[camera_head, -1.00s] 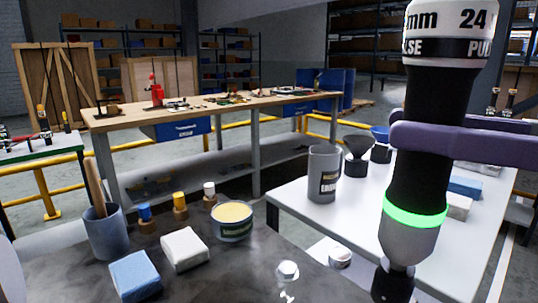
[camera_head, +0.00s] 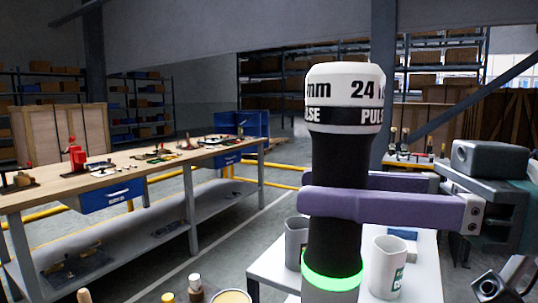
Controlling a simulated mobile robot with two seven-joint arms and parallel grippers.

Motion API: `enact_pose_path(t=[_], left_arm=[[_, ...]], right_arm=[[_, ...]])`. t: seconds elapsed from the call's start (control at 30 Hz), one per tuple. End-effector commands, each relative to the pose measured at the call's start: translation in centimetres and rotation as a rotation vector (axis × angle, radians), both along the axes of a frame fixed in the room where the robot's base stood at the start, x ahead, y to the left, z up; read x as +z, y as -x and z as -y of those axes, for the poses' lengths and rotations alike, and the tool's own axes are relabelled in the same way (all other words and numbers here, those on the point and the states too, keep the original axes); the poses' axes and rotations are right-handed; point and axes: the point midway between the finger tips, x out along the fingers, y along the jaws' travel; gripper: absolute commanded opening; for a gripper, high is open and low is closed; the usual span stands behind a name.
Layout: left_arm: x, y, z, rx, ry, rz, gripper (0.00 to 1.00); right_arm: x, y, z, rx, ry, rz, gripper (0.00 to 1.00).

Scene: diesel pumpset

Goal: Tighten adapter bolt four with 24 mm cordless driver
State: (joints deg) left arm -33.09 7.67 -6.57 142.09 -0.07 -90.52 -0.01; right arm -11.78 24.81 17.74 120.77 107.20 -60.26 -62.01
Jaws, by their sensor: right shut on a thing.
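The 24 mm cordless driver (camera_head: 337,150) stands upright in the middle of the head view. It has a white cap marked "24" and "PULSE", a black body and a glowing green ring low down. Its lower end is cut off by the bottom edge. My right gripper (camera_head: 338,195), with purple fingers, comes in from the right and is shut around the driver's black body. Adapter bolt four and the pumpset cannot be made out here. My left gripper is not in view.
A white table (camera_head: 428,265) behind the driver bears a white mug (camera_head: 388,268) and a grey canister (camera_head: 296,240). A long wooden workbench (camera_head: 120,170) with blue drawers (camera_head: 112,195) stands at the left. Yellow rails run behind it. Shelves (camera_head: 265,85) line the back.

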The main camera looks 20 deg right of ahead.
Motion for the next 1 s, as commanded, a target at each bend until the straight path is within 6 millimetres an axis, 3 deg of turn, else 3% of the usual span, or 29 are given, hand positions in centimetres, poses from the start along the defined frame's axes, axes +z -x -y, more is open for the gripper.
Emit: enact_pose_path(t=[0.03, 0.1, 0.3, 0.5, 1.0], left_arm=[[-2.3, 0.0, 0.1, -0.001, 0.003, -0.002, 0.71], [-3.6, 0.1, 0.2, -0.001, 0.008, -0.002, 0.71], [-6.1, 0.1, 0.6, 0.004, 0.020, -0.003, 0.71], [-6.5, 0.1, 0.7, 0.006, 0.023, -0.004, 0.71], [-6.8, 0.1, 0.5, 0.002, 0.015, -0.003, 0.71]], right_arm=[[-2.5, -0.6, -0.6, 0.010, -0.010, 0.001, 0.00], [-4.6, -1.2, -1.5, 0.029, -0.012, -0.003, 0.00], [-8.6, -2.3, -3.9, 0.081, -0.010, -0.012, 0.00], [-9.5, -2.6, -4.7, 0.101, -0.004, -0.013, 0.00], [-10.2, -2.5, -4.7, 0.100, -0.006, -0.017, 0.00]])
